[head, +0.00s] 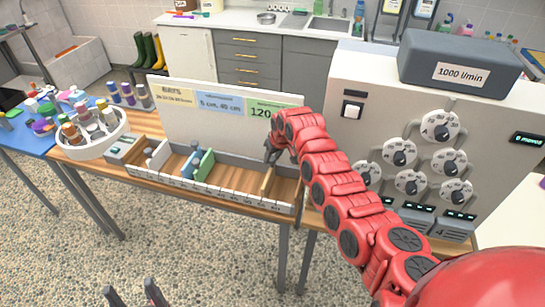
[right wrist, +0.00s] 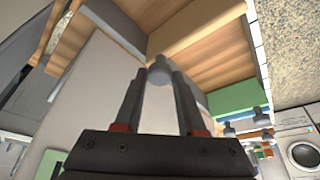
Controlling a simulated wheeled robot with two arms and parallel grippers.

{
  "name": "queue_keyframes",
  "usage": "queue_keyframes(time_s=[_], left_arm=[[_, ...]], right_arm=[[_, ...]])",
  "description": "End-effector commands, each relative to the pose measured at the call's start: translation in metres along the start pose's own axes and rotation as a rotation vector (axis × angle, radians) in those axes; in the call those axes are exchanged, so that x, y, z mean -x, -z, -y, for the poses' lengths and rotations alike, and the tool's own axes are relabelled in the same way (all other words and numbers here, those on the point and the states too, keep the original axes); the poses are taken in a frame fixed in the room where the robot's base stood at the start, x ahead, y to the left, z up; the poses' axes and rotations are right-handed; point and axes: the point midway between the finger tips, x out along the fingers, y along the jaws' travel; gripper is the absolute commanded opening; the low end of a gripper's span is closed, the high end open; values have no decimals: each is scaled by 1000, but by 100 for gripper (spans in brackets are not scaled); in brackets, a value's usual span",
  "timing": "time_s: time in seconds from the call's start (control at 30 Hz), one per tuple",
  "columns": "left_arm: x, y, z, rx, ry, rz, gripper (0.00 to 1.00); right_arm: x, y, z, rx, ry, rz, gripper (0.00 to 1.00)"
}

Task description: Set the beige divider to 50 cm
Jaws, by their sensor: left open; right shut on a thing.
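The beige divider (head: 267,182) stands upright across the long grey tray (head: 172,186), near its right end. In the right wrist view the beige divider (right wrist: 197,30) has a grey knob (right wrist: 160,70) at its edge. My right gripper (head: 271,155) is at the divider's top; in its wrist view the gripper (right wrist: 158,76) has its two fingers on either side of the knob, shut on it. A scale runs along the tray's front wall, too small to read. My left gripper (head: 129,286) is open and empty at the bottom edge, far from the tray.
A green divider (head: 204,166) and a blue divider (head: 188,164) stand left of the beige one, with clear tray floor between. A white board (head: 225,125) with cards rises behind the tray. A panel with dials (head: 375,110) stands right. A round bottle tray (head: 118,132) stands left.

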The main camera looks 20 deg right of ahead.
Motion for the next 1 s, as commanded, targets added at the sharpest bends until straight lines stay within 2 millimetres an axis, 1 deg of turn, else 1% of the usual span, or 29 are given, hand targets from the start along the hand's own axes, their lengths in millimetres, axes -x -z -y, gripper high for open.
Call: queue_keyframes(time_s=[0.8, 0.87, 1.0], left_arm=[[0, 0, 0, 0, 0, 0, 68], [4, -1, 0, 0, 0, 0, 68], [28, -5, -1, 0, 0, 0, 68]], right_arm=[[0, 0, 0, 0, -1, -1, 0], [-2, 1, 1, 2, -1, -1, 0], [-12, 10, 13, 7, -4, -3, 0]])
